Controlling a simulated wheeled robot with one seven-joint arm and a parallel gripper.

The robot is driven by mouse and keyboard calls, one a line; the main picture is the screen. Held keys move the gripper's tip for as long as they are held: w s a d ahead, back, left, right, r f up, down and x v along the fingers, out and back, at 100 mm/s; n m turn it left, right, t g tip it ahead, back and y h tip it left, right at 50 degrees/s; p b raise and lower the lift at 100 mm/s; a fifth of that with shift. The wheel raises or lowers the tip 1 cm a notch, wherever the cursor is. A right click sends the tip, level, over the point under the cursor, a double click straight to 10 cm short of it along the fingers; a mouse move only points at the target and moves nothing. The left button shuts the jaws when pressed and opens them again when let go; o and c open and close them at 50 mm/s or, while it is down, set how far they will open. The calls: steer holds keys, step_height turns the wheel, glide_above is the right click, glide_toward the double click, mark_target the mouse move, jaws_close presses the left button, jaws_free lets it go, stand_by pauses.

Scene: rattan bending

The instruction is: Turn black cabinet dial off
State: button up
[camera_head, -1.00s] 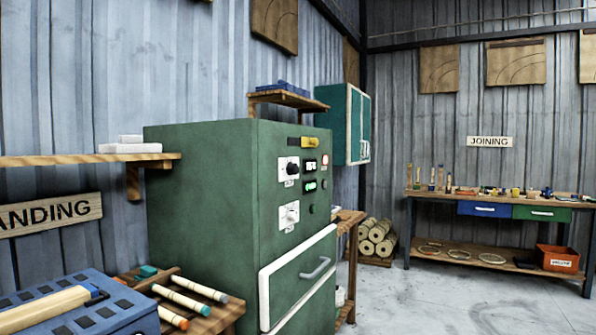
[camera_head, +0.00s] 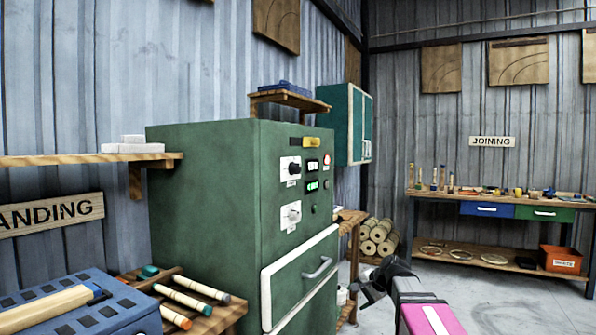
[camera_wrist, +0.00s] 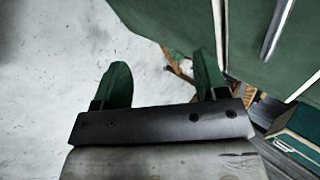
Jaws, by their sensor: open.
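The green cabinet (camera_head: 205,190) stands at the middle left in the head view. Its front panel carries a black dial (camera_head: 294,169) on a white plate at the top, and a pale dial (camera_head: 291,215) on a second white plate below. My gripper (camera_head: 368,290) is at the lower right of the cabinet front, low and well apart from both dials. In the wrist view my gripper (camera_wrist: 160,85) is open and empty, with its two fingers spread above the floor. The dials do not show in the wrist view.
The cabinet's drawer handle (camera_head: 318,268) juts out below the dials, near my arm. A slatted rack with wooden sticks (camera_head: 199,290) and a blue box (camera_head: 80,305) stand at the lower left. A bench (camera_head: 480,200) stands at the far right. The floor (camera_head: 520,300) is clear.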

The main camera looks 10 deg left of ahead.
steer(key=w+a+r+m+t+y, duration=0.1)
steer(key=a+r+m+y, duration=0.15)
steer(key=r, duration=0.75)
steer(key=w+a+r+m+t+y, duration=0.15)
steer(key=a+r, duration=0.25)
steer(key=r, duration=0.7)
steer(key=m+y, duration=0.2)
steer(key=y, duration=0.4)
glide_toward(298, 168)
steer(key=shift+g, duration=0.45)
steer(key=x, duration=1)
steer(key=shift+w+d+r, duration=0.1)
steer(key=shift+w, duration=0.3)
steer(key=c, duration=0.9)
